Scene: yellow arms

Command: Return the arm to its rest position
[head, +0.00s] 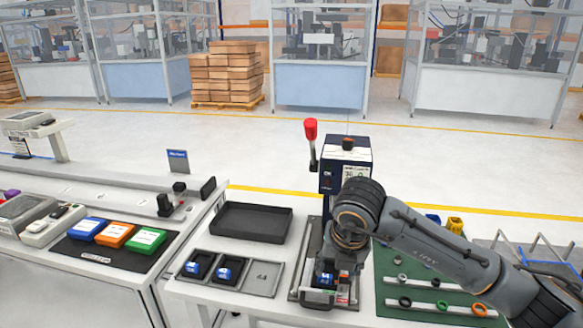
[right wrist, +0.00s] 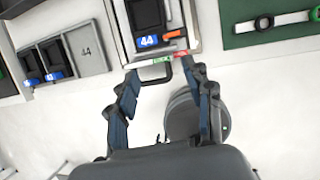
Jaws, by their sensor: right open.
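My right arm comes in from the right in the head view, and its gripper (head: 343,262) points down over a press-like fixture (head: 302,278) on the table. In the right wrist view the two fingers of the right gripper (right wrist: 164,78) are spread apart with nothing gripped. A dark handle (right wrist: 158,80) at the fixture's front edge shows between the fingertips; I cannot tell whether they touch it. A black part with a blue 44 label (right wrist: 148,41) sits in the fixture, beyond the fingertips. My left gripper is not in view.
Left of the fixture are a sectioned grey tray (head: 262,279) with two blue-labelled parts and an empty black tray (head: 251,236). A green mat (head: 388,262) with rings on rails lies at the right. A red-knobbed lever (head: 311,131) stands up at the fixture's back.

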